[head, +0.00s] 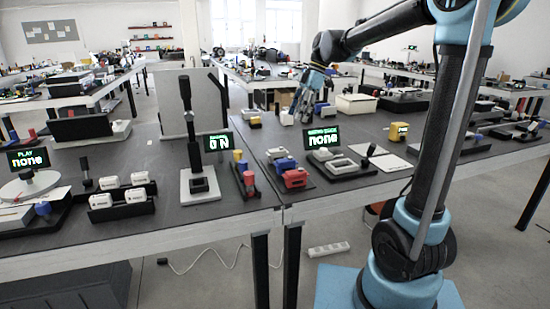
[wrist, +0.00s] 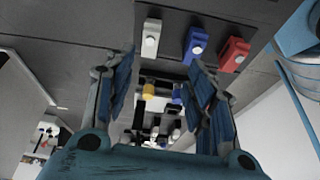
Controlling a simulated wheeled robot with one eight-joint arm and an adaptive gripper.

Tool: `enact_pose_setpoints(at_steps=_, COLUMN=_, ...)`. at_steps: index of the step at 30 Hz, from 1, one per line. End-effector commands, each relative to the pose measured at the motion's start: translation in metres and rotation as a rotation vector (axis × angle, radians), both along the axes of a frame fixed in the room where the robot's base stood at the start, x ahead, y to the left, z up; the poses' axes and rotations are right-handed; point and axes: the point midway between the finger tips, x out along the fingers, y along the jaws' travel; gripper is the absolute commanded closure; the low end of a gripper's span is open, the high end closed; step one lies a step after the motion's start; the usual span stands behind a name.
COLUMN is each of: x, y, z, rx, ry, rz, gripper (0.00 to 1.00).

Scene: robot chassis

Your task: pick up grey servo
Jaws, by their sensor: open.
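A light grey servo (wrist: 151,38) sits at the left end of a row on a dark tray in the wrist view, beside a blue servo (wrist: 195,46) and a red servo (wrist: 234,54). In the head view the row shows a small pale servo (head: 277,153) behind the blue one (head: 285,164) and the red one (head: 295,178). My gripper (head: 304,107) is above the table, behind this row in the head view. In the wrist view (wrist: 163,80) its two fingers are apart with nothing held; the grey servo lies beyond them, not touched.
A tray with red and yellow parts (head: 244,180) is to the left. Left of that stands a tall black press (head: 190,130). A yellow servo (head: 398,132) is at right.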

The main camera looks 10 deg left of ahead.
Motion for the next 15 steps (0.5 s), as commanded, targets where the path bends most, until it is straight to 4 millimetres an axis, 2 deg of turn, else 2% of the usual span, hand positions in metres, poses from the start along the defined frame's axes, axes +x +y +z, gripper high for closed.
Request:
enact_pose_setpoints(at_steps=5, x=0.003, y=0.014, z=-0.004, rx=0.015, ry=-0.004, rz=0.053, gripper=0.50)
enact_pose_setpoints(at_steps=15, x=-0.007, y=0.032, z=-0.054, rx=0.016, ry=-0.005, rz=0.053, gripper=0.50)
